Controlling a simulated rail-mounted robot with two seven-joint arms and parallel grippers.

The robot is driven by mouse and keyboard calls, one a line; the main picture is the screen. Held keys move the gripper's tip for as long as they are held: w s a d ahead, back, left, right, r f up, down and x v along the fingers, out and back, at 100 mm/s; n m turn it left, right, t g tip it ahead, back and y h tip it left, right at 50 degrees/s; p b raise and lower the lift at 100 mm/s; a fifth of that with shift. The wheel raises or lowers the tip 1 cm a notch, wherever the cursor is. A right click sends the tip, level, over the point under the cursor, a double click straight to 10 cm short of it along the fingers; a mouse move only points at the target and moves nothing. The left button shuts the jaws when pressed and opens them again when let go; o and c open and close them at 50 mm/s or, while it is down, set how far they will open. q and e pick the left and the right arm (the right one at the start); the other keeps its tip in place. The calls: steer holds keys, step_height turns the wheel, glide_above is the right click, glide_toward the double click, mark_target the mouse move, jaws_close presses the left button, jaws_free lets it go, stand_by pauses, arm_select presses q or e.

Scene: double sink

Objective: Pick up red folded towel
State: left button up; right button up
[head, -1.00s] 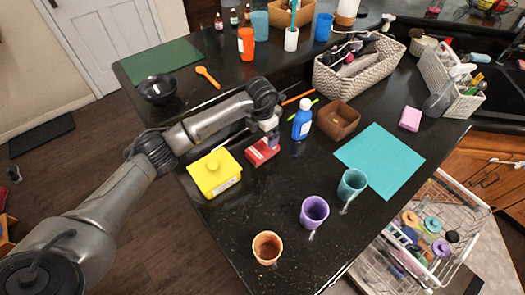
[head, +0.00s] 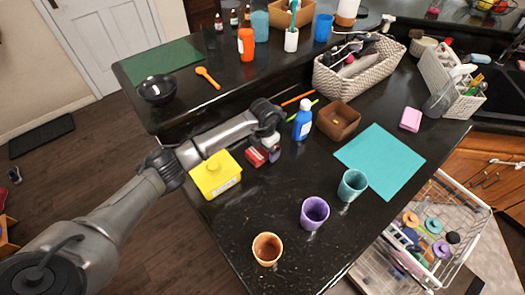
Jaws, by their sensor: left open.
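The red folded towel (head: 253,158) lies on the black counter, just right of the yellow box. My left gripper (head: 271,153) points down over the right part of the towel. It is open, with its fingers low at the towel and hiding part of it. I cannot tell whether the fingers touch the towel or straddle it. My right gripper is not in view.
The yellow box (head: 215,175) stands close to the towel on the left. A blue bottle (head: 303,119) and a brown box (head: 339,121) stand to its right. Orange (head: 267,249), purple (head: 314,213) and teal (head: 352,185) cups stand nearer the front.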

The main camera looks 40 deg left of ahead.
arm_select(q)
steer(key=shift+c, duration=0.5)
steer(key=c, duration=0.9)
steer(key=shift+r, duration=0.5)
step_height(320, 180, up, 4)
steer(key=shift+d+f, duration=0.1)
steer(key=shift+f, duration=0.15)
steer(key=w+d+r, duration=0.4)
steer(key=d+r, duration=0.2)
steer(key=d, duration=0.4)
steer(key=shift+w+d+r, duration=0.25)
steer(key=shift+d, duration=0.05)
